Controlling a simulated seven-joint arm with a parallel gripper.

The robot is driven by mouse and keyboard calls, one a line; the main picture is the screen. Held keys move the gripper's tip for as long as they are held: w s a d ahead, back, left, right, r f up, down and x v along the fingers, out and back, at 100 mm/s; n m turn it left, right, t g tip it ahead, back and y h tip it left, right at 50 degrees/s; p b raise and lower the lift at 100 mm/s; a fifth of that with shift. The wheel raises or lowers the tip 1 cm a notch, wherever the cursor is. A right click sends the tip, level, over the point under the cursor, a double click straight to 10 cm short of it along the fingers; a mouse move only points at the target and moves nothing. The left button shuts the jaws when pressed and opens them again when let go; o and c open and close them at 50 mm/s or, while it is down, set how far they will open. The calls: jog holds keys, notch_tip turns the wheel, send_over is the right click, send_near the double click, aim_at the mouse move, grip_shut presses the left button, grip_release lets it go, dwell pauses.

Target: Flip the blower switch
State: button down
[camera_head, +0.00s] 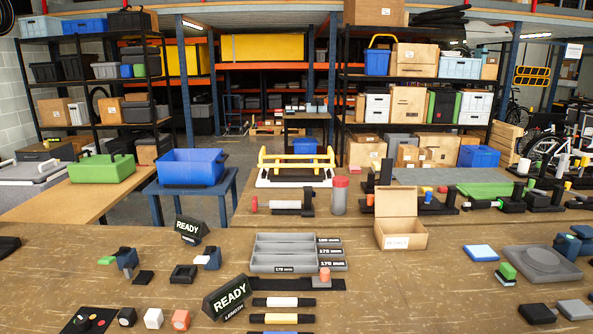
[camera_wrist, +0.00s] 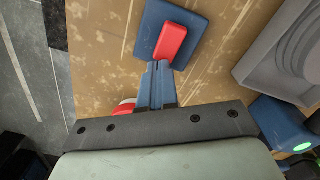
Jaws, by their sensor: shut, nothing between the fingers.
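A switch with a red rocker (camera_wrist: 171,42) on a dark blue plate (camera_wrist: 192,27) sits on the wooden tabletop in the wrist view. My gripper (camera_wrist: 160,67) has its blue fingers together, with nothing between them. In that view the fingertips are just below the lower end of the red rocker and overlap the plate's lower edge. I cannot tell whether they touch the switch. My gripper does not show in the head view, and I cannot clearly pick out this switch there.
In the wrist view, a grey tray with a round recess (camera_wrist: 265,62) is at right, above a blue block with a green light (camera_wrist: 284,124). A red and white object (camera_wrist: 124,107) is partly hidden left of the fingers. The table edge and floor (camera_wrist: 25,60) are at left.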

notch_tip(320, 180, up, 7)
dwell(0.9)
